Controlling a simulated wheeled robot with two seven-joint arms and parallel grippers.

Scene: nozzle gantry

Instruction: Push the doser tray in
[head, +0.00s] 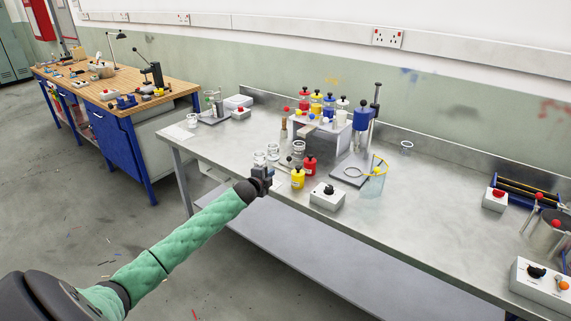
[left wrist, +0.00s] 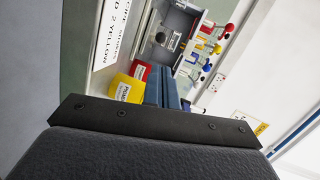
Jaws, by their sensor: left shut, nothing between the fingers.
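The doser (head: 322,143) is a grey metal housing on the steel bench, with red, yellow, blue and white bottles (head: 316,103) on top. In the left wrist view, a grey tray-like part (left wrist: 172,32) with a label and a dark round spot shows beyond the fingers; I cannot tell how far out it is. My left gripper (head: 264,178) is at the bench's front edge, in front of the doser and apart from it. Its blue fingers (left wrist: 160,86) are shut with nothing between them. My right gripper is not in view.
A switch box (head: 327,196), a glass beaker (head: 374,184) and a blue stand (head: 362,122) are further right.

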